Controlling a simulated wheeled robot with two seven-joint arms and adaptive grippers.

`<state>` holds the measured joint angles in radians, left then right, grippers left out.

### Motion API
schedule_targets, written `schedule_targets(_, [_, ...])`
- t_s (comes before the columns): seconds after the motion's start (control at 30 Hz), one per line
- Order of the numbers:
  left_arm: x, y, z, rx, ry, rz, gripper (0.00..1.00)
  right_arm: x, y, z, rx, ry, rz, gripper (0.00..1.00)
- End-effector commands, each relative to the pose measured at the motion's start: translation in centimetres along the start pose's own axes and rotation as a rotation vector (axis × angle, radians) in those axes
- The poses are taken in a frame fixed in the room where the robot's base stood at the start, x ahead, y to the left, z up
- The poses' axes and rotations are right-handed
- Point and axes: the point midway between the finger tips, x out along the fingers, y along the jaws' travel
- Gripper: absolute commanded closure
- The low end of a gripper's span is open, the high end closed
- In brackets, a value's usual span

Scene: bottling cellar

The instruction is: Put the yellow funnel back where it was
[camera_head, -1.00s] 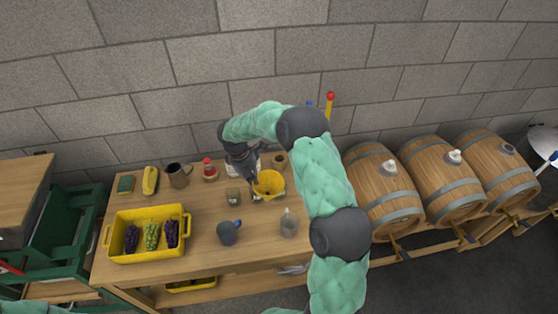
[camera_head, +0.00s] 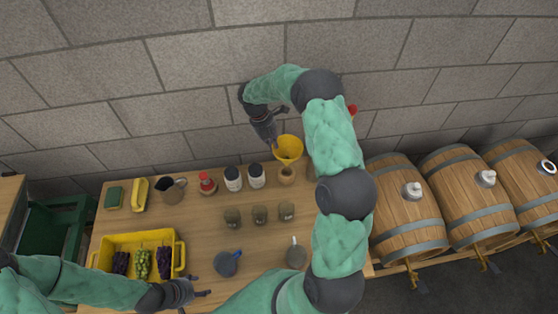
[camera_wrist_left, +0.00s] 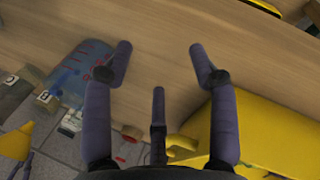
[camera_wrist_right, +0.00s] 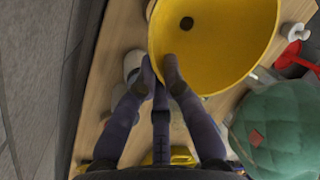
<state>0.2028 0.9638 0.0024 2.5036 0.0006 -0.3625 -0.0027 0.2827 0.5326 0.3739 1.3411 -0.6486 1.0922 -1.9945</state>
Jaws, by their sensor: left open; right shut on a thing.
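The yellow funnel (camera_head: 289,149) is held up near the back edge of the table, by the wall. My right gripper (camera_head: 272,139) is shut on its rim. The right wrist view shows the funnel's wide bowl and dark hole (camera_wrist_right: 228,22) beyond the closed fingers (camera_wrist_right: 160,72). A small round brown wooden piece (camera_head: 286,175) stands just below the funnel in the head view; whether they touch, I cannot tell. My left gripper (camera_head: 203,293) is open and empty at the table's front, right of the yellow crate; its spread fingers show in the left wrist view (camera_wrist_left: 158,60).
Small jars (camera_head: 259,214) stand mid-table. Two white-labelled dark jars (camera_head: 233,179) and a red-topped bottle (camera_head: 207,183) stand at the back. A blue-grey mug (camera_head: 227,263) and a grey jug (camera_head: 296,256) are in front. The yellow crate (camera_head: 180,256) holds grapes.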

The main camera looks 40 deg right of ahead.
Motion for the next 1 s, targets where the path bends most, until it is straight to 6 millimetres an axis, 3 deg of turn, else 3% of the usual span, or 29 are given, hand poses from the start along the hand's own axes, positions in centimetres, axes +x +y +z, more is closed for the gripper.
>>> schedule_targets(0.2, [0.0, 0.0, 0.0, 0.0, 0.0, 0.0, 0.41, 3.7, 1.1, -0.2, 0.0, 0.002, -0.002, 1.0])
schedule_targets(0.6, [0.0, 0.0, 0.0, 0.0, 0.0, 0.0, 0.41, 7.8, 2.3, -0.3, 0.001, 0.002, -0.002, 1.0])
schedule_targets(1.0, [0.2, -0.1, 0.0, 0.0, 0.0, 0.0, 0.41, 8.5, 2.5, -0.3, 0.0, 0.0, 0.0, 1.0])
